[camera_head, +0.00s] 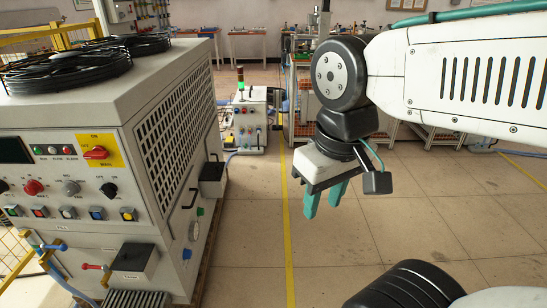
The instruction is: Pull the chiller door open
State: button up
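The chiller (60,107) is a large pale cabinet at the left. Its right side face has a dark grille (175,115), with small dark handle-like bars (190,198) below it. I cannot tell exactly which part of this side is the door; no open gap shows. My gripper (323,207) has two teal fingers pointing down, with a gap between them and nothing in it. It hangs over the floor, to the right of the chiller and clearly apart from it.
A black box (212,178) sticks out of the chiller's side. A smaller control cabinet (250,120) stands behind. A yellow line (288,235) crosses the open tiled floor. Workbenches line the back wall.

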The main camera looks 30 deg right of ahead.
aim_at(213, 139)
jog(key=u, duration=0.55)
jog(key=k, duration=0.15)
jog(key=z, duration=1.45)
jog(key=i, duration=1.4)
jog(key=u, duration=0.7)
jog(key=i, duration=1.6)
jog(key=u, duration=0.4)
